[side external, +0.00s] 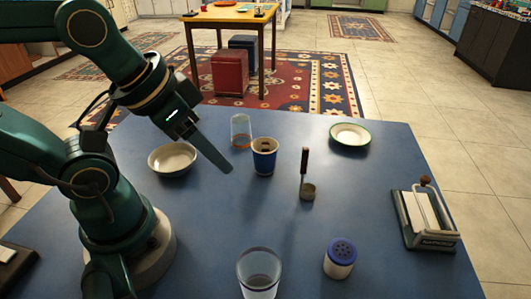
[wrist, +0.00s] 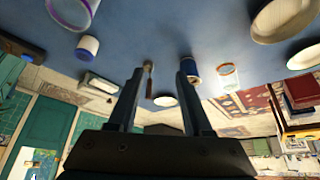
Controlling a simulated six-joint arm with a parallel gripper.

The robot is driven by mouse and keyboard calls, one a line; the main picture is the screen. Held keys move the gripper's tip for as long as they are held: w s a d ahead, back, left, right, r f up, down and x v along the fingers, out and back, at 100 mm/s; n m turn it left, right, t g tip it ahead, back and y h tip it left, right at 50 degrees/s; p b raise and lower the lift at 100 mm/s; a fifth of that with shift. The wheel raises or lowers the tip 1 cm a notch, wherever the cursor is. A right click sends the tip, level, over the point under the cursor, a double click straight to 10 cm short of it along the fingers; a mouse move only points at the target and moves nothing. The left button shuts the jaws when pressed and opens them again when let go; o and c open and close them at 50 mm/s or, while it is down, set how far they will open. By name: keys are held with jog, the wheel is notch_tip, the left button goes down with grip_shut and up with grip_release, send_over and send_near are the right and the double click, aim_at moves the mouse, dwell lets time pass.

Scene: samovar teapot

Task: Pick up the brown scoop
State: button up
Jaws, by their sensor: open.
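The scoop (side external: 308,191) has a dark brown handle and a small metal-coloured cup. In the side view it is right of centre on the blue table, its handle pointing upward in the picture. My gripper (side external: 226,168) is left of the scoop, above the table and apart from it, with fingers pointing down and right. In the wrist view my gripper (wrist: 160,72) is open and empty. The scoop (wrist: 149,82) appears between the fingers there, nearer the left one and farther off.
A blue cup (side external: 264,151) with brown contents and a clear glass (side external: 241,133) stand between gripper and scoop or behind.

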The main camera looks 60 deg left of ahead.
dwell(0.4)
notch_tip(320, 180, up, 14)
jog(key=n+t+h, duration=0.2)
jog(key=n+t, duration=0.2)
jog(key=t, duration=0.4)
send_over(305, 154)
jog(key=s, duration=0.3)
jog(key=w+a+r+n+t+y, duration=0.25)
jog(key=w+n+y, duration=0.2)
jog(key=w, duration=0.35)
notch_tip(305, 154, down, 11)
jog(key=w+a+n+g+y, duration=0.1)
jog(key=a+n+g+y, duration=0.2)
jog(key=n+g+y, duration=0.4)
jog(key=s+d+f+m+y, duration=0.1)
jog(key=s+d+f, duration=0.1)
jog(key=f, duration=0.2)
jog(key=s+d+f+m+t+y, duration=0.1)
jog(key=s+d+f+m+y, duration=0.1)
jog(key=f, duration=0.2)
jog(key=s+d+f+m+t+y, duration=0.1)
jog(key=s+d+f+m, duration=0.1)
jog(key=f, duration=0.2)
jog(key=shift+s+d+f+y, duration=0.1)
jog(key=shift+s+f+y, duration=0.05)
jog(key=shift+s+y, duration=0.15)
jog(key=shift+d+f+m+t, duration=0.1)
jog(key=shift+d+m+t, duration=0.05)
jog(key=shift+m+t, duration=0.1)
jog(key=shift+x, duration=2.45)
